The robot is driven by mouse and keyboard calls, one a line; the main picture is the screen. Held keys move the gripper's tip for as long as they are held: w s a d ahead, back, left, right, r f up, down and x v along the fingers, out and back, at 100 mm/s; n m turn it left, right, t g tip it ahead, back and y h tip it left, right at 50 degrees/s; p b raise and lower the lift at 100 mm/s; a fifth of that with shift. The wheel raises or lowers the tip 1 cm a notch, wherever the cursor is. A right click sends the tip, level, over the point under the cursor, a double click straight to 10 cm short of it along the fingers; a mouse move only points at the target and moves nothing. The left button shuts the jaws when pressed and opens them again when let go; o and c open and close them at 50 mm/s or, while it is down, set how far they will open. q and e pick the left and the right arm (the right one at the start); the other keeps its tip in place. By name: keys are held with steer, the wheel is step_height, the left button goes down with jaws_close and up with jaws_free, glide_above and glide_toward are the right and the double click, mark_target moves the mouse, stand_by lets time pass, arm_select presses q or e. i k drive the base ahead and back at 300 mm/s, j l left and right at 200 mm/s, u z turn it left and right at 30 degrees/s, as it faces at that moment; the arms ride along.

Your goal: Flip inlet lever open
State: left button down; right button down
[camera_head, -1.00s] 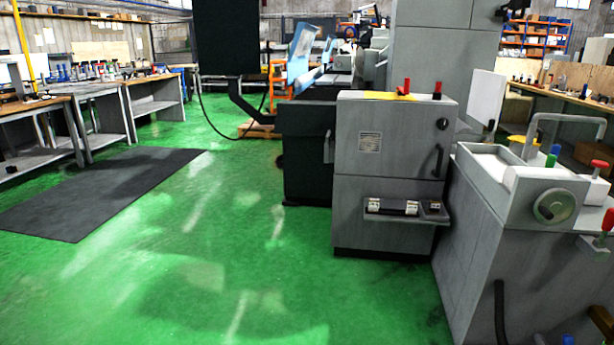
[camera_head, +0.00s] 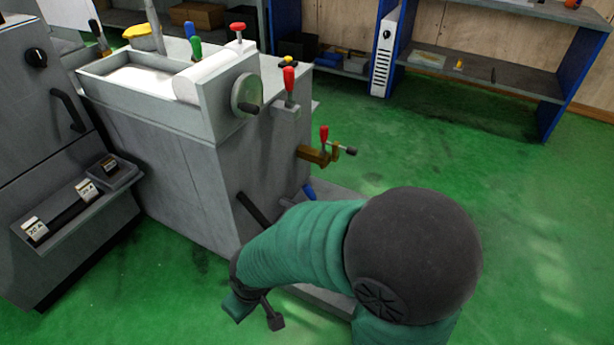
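The grey grinder machine (camera_head: 215,185) stands left of centre. On its right side a brass valve fitting (camera_head: 315,155) carries an upright red-handled lever (camera_head: 324,136) and a short dark-tipped handle pointing right. A blue-tipped handle (camera_head: 309,191) shows lower down, partly behind my arm. Which of these is the inlet lever, I cannot tell for sure. My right arm, green with a dark round joint, crosses the lower middle, below and apart from the brass valve. My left gripper is out of view.
A handwheel (camera_head: 246,94) and a red-handled lever (camera_head: 289,85) project above the valve. A grey cabinet (camera_head: 50,150) with a small shelf stands at left. A blue-framed shelf unit (camera_head: 490,75) is at the back right. Green floor to the right is clear.

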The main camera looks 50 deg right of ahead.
mark_target(307, 189)
steer(key=i+l+z, duration=0.15)
steer(key=i+z, duration=0.85)
